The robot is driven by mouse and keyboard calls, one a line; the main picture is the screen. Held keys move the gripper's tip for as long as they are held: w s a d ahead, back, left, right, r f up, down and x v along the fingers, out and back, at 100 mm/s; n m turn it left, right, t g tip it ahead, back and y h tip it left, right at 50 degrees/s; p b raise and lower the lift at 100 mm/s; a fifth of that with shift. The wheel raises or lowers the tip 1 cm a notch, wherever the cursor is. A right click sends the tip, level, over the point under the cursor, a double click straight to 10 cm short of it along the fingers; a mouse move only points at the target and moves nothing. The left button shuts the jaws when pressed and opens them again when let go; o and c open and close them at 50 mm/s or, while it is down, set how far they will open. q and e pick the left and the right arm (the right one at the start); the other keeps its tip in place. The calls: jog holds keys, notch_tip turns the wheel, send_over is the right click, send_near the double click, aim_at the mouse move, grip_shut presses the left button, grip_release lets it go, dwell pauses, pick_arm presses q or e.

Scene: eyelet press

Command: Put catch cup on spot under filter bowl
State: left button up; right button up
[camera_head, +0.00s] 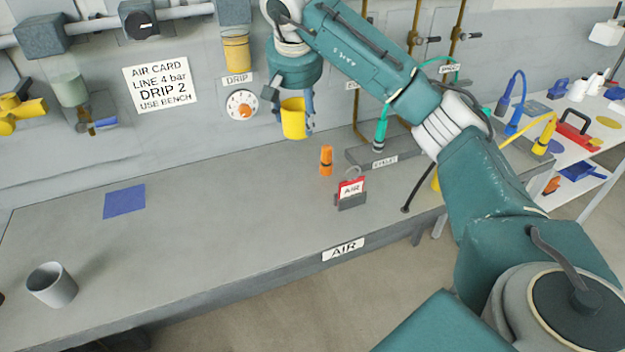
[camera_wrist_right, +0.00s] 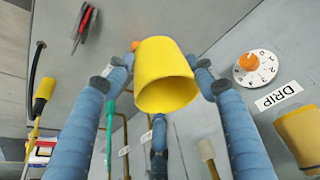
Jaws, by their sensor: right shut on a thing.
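My right gripper (camera_head: 294,128) is shut on a yellow cup (camera_head: 293,112) and holds it above the back of the bench, to the right of the DRIP dial. The wrist view shows the yellow cup (camera_wrist_right: 165,75) between the two blue fingers. A flat blue square spot (camera_head: 124,201) lies bare on the left part of the bench. A greenish filter bowl (camera_head: 69,90) hangs on the wall above and to the left of it. A second, yellow bowl (camera_head: 236,53) hangs above the DRIP label. My left gripper is out of view.
A grey cup (camera_head: 52,285) stands at the bench's front left. An orange object (camera_head: 326,160) and a red AIR-tagged padlock (camera_head: 351,190) stand right of centre. A dial (camera_head: 242,105) is on the wall. The bench between the blue spot and the orange object is clear.

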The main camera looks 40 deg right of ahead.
aim_at(299, 134)
jog(key=f, duration=0.3)
jog(key=f+p, duration=0.1)
jog(key=f, duration=0.3)
jog(key=shift+s+a+f, duration=0.1)
jog(key=shift+s, duration=0.1)
notch_tip(299, 134, down, 7)
jog(key=shift+w+r+p, duration=0.15)
jog(key=shift+p, duration=0.4)
jog(key=shift+f, duration=0.55)
notch_tip(299, 134, down, 4)
jog(key=shift+r+p, duration=0.25)
jog(key=shift+p, duration=0.2)
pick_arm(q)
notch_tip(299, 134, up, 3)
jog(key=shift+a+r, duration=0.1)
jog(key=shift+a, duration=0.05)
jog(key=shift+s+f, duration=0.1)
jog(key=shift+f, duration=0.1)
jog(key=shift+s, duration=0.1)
pick_arm(e)
jog(key=o, duration=1.2)
jog(key=shift+c, duration=0.2)
